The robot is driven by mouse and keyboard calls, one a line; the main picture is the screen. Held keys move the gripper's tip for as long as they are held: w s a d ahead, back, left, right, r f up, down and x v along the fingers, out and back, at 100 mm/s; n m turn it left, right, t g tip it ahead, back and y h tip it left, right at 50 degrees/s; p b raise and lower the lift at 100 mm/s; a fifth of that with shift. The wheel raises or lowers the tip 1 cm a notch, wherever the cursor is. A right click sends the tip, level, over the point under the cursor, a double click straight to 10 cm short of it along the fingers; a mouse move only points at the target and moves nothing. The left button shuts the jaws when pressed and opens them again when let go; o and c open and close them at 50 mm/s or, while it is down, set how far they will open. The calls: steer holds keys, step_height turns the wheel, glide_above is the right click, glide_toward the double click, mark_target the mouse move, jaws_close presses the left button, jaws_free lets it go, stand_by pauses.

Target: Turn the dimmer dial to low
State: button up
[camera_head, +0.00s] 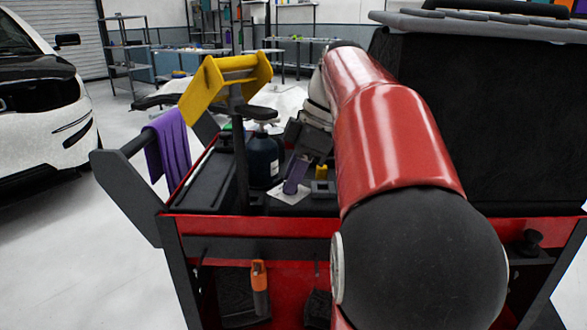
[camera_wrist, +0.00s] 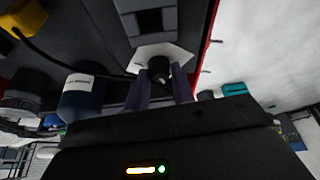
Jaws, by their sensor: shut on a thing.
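The dimmer dial (camera_wrist: 159,69) is a small black knob on a pale plate in the wrist view. The plate also shows in the head view (camera_head: 279,193), lying on the cart top. My gripper (camera_wrist: 159,86) has its two purple-grey fingers on either side of the dial, shut on it. In the head view my gripper (camera_head: 294,187) is at the plate, and its fingers hide the dial. No pointer or mark on the dial is readable, so its setting cannot be told.
The red cart (camera_head: 250,222) holds a dark bottle (camera_head: 263,160) left of my gripper and a small yellow item (camera_head: 321,172) to its right. A yellow holder (camera_head: 215,84) on a post and a purple cloth (camera_head: 172,150) are at left. A large black case (camera_head: 490,120) stands right.

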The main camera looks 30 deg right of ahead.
steer(key=shift+n, duration=0.3)
steer(key=o, duration=1)
